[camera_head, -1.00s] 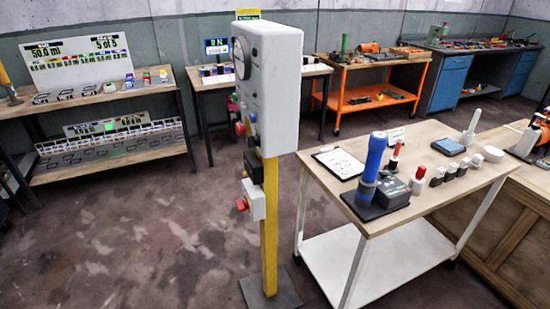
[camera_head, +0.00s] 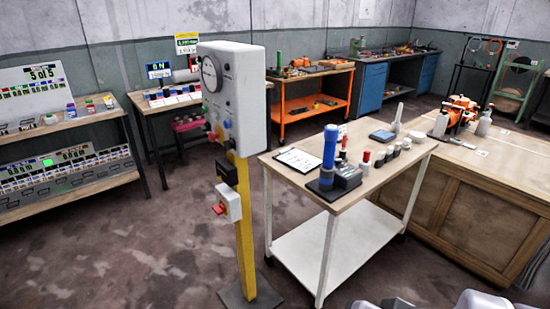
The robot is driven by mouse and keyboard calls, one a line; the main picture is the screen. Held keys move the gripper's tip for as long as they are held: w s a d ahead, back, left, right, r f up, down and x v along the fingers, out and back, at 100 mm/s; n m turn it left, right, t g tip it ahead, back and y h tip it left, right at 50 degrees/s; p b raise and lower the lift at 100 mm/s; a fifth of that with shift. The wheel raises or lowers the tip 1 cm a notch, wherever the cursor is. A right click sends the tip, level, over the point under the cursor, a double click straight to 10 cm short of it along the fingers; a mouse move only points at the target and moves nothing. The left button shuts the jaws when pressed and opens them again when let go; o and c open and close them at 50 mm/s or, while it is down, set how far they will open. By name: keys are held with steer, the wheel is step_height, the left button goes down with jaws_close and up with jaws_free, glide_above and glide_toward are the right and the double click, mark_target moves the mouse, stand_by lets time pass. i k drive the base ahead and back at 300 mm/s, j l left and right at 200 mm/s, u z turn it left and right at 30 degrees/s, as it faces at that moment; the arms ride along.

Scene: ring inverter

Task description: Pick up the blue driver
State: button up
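The blue driver (camera_head: 329,147) stands upright in a dark base on the wood-topped white cart, near the cart's front left corner. A dark box (camera_head: 348,176) sits right beside it. My gripper cannot be made out. Only some grey and white rounded parts, likely of my own arm, show at the bottom right edge.
The cart top (camera_head: 300,182) also holds a paper clipboard (camera_head: 298,159), a red-capped item (camera_head: 366,160), several small blocks and a blue-topped device (camera_head: 382,135). A grey control box (camera_head: 240,95) on a yellow post stands left of the cart. A wooden workbench (camera_head: 470,150) is at right. Open floor lies at front left.

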mark_target(331, 134)
steer(key=i+j, duration=0.2)
steer(key=i, duration=0.2)
steer(key=i+j, duration=0.2)
steer(key=i, duration=0.2)
steer(key=i+j+u, duration=0.1)
steer(key=i, duration=0.25)
steer(key=j, duration=0.1)
